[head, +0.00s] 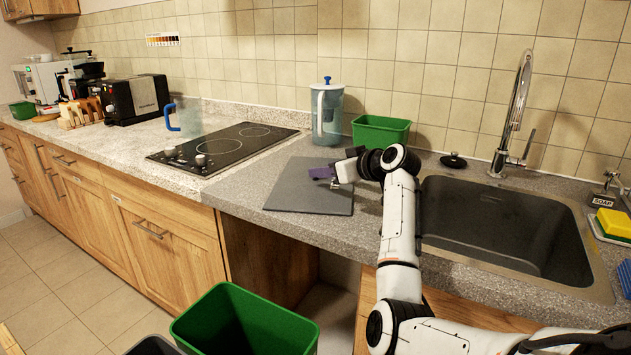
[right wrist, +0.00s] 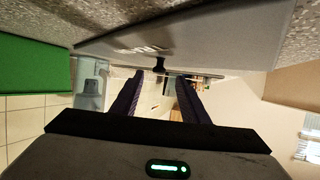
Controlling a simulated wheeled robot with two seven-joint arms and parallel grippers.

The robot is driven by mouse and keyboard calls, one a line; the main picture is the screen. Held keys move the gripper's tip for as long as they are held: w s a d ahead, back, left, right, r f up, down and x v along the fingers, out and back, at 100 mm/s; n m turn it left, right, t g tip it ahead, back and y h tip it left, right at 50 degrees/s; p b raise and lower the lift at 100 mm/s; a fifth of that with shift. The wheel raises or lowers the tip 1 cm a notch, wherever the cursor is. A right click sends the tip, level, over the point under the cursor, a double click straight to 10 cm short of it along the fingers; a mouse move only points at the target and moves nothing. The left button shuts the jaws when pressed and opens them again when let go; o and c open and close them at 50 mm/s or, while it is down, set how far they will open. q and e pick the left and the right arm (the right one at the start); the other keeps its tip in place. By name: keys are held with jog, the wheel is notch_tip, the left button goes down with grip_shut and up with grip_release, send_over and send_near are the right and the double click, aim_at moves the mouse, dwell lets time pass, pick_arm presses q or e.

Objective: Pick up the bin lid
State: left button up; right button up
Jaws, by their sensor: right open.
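The bin lid appears to be the flat dark grey slab (head: 290,198) lying on the counter between the cooktop and the sink. In the right wrist view the grey slab (right wrist: 215,40) fills the upper middle, with a small black knob (right wrist: 158,65) at its edge. My right gripper (head: 325,174) is low over the right back part of the slab. In the right wrist view its two dark fingers (right wrist: 157,92) are apart, with the knob showing in the gap beyond their tips. I cannot tell whether they touch the slab. My left gripper is out of view.
A clear jug (head: 327,115) and a small green bin (head: 381,131) stand behind the slab. The cooktop (head: 222,146) is left, the sink (head: 500,225) right. A larger green bin (head: 243,322) stands on the floor, open at the top. The counter front near the slab is clear.

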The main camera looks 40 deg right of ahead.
aim_at(320, 182)
jog(key=shift+x, duration=1.85)
jog(key=shift+d, duration=0.1)
grip_shut()
jog(key=shift+r, duration=0.15)
